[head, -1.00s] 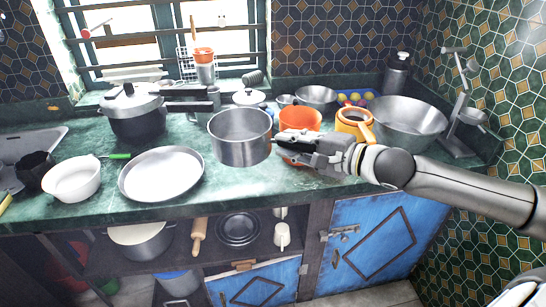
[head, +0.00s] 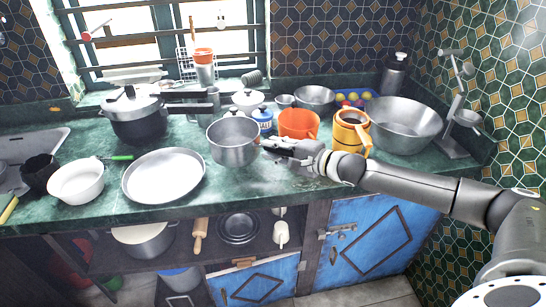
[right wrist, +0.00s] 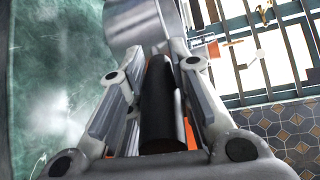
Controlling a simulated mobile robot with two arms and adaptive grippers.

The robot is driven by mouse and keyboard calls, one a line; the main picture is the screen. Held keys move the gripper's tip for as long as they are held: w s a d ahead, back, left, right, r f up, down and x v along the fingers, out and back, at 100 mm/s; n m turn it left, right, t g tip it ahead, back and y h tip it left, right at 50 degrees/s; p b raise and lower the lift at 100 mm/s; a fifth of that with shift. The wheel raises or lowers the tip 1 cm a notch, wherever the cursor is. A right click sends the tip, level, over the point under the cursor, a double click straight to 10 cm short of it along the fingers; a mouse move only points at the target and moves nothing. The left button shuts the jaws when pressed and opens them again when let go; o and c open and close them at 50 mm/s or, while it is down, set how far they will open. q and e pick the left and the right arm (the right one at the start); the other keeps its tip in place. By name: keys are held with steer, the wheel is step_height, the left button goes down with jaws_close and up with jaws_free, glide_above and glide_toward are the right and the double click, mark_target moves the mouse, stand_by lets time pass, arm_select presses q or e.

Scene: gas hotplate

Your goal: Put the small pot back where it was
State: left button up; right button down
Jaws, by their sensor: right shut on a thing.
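The small pot (head: 232,152) is a plain steel pot near the middle of the green counter in the head view. It is upright, at or just above the counter; I cannot tell whether its base touches. My right gripper (head: 272,147) comes from the right and is shut on the pot's black handle. In the right wrist view the handle (right wrist: 163,105) lies between the fingers, and part of the pot's steel wall (right wrist: 135,22) shows beyond. My left gripper is not in view.
A wide shallow pan (head: 163,178) lies left of the pot. A pressure cooker (head: 137,122) stands behind left. A blue jar (head: 263,121), an orange pot (head: 298,123) and a yellow pot (head: 347,135) stand behind my right gripper. A large steel bowl (head: 405,125) is at right.

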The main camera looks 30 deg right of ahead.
mark_target(257, 154)
steer(key=shift+w+f, duration=0.75)
steer(key=shift+w, duration=0.05)
step_height(257, 154, down, 3)
steer(key=shift+d+f, duration=0.1)
steer(key=c, duration=1.3)
jaws_free()
steer(key=shift+s, duration=0.1)
steer(key=v, duration=1.2)
steer(key=shift+b, duration=0.45)
